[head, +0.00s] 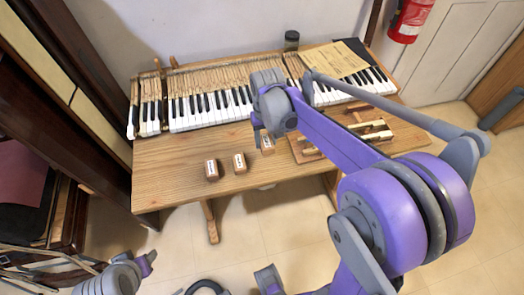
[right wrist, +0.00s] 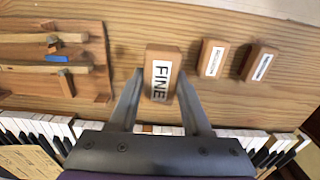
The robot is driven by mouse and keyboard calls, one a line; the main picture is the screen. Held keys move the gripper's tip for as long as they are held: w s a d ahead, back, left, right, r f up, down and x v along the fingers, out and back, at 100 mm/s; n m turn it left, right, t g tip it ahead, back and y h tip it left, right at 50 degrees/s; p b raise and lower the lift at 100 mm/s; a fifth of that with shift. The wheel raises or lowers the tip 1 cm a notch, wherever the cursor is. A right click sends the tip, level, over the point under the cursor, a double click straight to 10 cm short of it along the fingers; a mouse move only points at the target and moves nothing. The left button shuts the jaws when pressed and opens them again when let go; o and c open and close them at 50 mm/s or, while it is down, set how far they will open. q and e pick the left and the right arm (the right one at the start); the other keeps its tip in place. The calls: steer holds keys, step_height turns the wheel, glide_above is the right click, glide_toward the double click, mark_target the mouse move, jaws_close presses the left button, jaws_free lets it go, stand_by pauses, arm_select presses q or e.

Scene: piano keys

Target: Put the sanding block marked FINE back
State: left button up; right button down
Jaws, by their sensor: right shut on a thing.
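The sanding block marked FINE (right wrist: 162,58) is a brown block with a white label, between the fingers of my right gripper (right wrist: 160,74) in the right wrist view. The gripper is shut on it. In the head view the same block (head: 267,146) shows just below my right gripper (head: 258,127), partly covered by it. I cannot tell whether it is lifted off the wood. Two similar blocks stand to its left in the head view, a middle one (head: 239,162) and a left one (head: 212,171); their labels are too small to read.
A wooden bench (head: 165,180) carries the piano keys (head: 205,108) along its back. A paper sheet (head: 335,59) and a dark jar (head: 291,41) are at the back. The bench's front left is clear.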

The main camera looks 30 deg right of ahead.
mark_target(265, 159)
step_height(265, 159, down, 3)
steer(key=shift+s+f, duration=0.1)
steer(key=shift+s, duration=0.05)
steer(key=shift+f+b, duration=0.3)
steer(key=shift+f, duration=2)
steer(key=shift+f, duration=0.15)
steer(key=shift+c, duration=1.8)
jaws_free()
